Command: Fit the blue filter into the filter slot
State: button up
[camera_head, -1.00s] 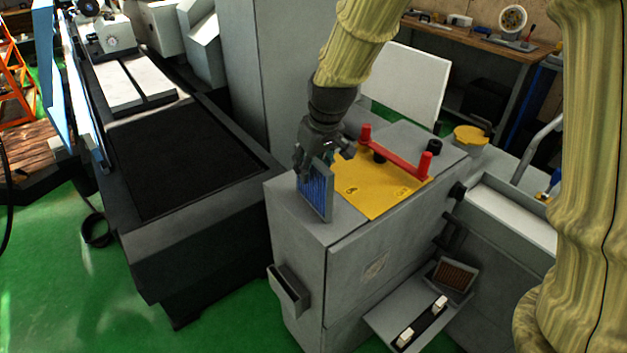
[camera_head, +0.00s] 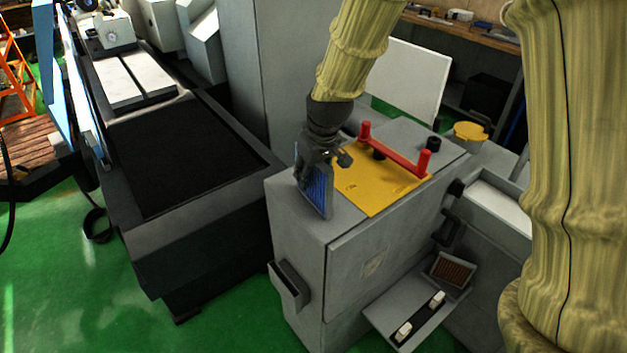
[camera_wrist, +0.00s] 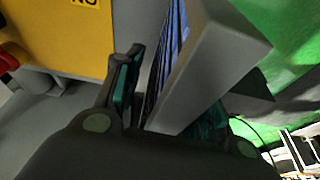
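The blue filter (camera_head: 317,191), a thin panel with a blue pleated face and grey frame, stands upright on the grey cabinet top, near its left corner. My gripper (camera_head: 312,172) is over its upper edge. In the wrist view, the fingers of my gripper (camera_wrist: 172,92) lie on either side of the filter (camera_wrist: 200,75). A gap shows between the left finger and the blue face; the right finger is mostly hidden behind the frame. A grey open-topped holder (camera_head: 289,286) projects from the cabinet's front; I cannot tell whether it is the filter slot.
A yellow plate (camera_head: 380,190) with a red handle bar (camera_head: 395,153) lies right of the filter on the cabinet (camera_head: 292,225). A small tray with brown contents (camera_head: 452,269) sits lower right.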

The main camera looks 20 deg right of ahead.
jog(key=shift+f, duration=0.15)
dwell(0.4)
grip_shut()
